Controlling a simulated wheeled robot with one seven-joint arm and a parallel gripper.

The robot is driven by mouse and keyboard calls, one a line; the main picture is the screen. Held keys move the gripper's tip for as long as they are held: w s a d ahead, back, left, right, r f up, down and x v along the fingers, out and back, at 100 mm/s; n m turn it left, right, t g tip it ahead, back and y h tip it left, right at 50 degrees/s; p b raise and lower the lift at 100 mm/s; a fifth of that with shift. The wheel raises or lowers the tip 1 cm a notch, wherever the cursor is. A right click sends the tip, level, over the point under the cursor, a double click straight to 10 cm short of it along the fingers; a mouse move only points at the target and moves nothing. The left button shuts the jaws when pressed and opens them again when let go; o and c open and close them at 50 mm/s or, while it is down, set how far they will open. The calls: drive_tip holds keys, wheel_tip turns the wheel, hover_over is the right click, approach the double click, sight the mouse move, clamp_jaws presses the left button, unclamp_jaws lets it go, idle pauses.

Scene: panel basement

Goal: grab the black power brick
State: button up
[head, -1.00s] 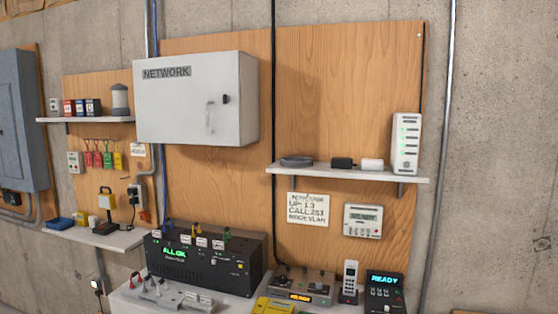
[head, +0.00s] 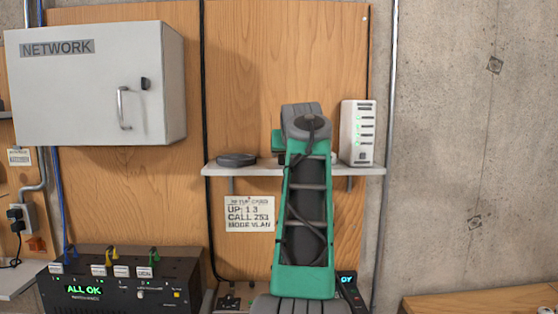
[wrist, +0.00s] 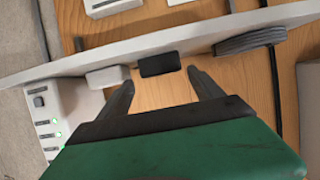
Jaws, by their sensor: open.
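The black power brick (wrist: 159,64) sits on the wall shelf (wrist: 205,35) in the wrist view, between a white brick (wrist: 108,76) and a dark round coil (wrist: 250,40). My gripper (wrist: 161,76) is open and empty, with its two fingers spread to either side of the black brick's line. The fingertips are close to the shelf; I cannot tell whether the brick is between them.
A white router with green lights (head: 357,133) stands at the shelf's right end; it also shows in the wrist view (wrist: 47,120). The coil (head: 237,160) lies at the shelf's left. A grey network cabinet (head: 90,85) juts out at the left. A setup card (head: 250,214) hangs below the shelf.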

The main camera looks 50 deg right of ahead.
drive_tip(key=shift+w+d+f+p, duration=0.15)
drive_tip(key=shift+w+d+p, duration=0.1)
drive_tip(key=shift+d, duration=0.2)
drive_tip(key=shift+w+d+f+p, duration=0.1)
drive_tip(key=shift+w+d+p, duration=0.1)
drive_tip(key=shift+d, duration=0.2)
drive_tip(key=x, duration=0.1)
drive_tip(key=p+x, duration=0.1)
drive_tip(key=x, duration=0.2)
drive_tip(key=shift+w+a+f+p, duration=0.1)
drive_tip(key=shift+w+a+p, duration=0.05)
drive_tip(key=shift+w+p, duration=0.3)
drive_tip(key=shift+d+f, duration=0.15)
drive_tip(key=shift+d, duration=0.05)
drive_tip(key=shift+a, duration=0.15)
drive_tip(key=c, duration=0.3)
drive_tip(key=shift+s, duration=0.1)
drive_tip(key=c, duration=1)
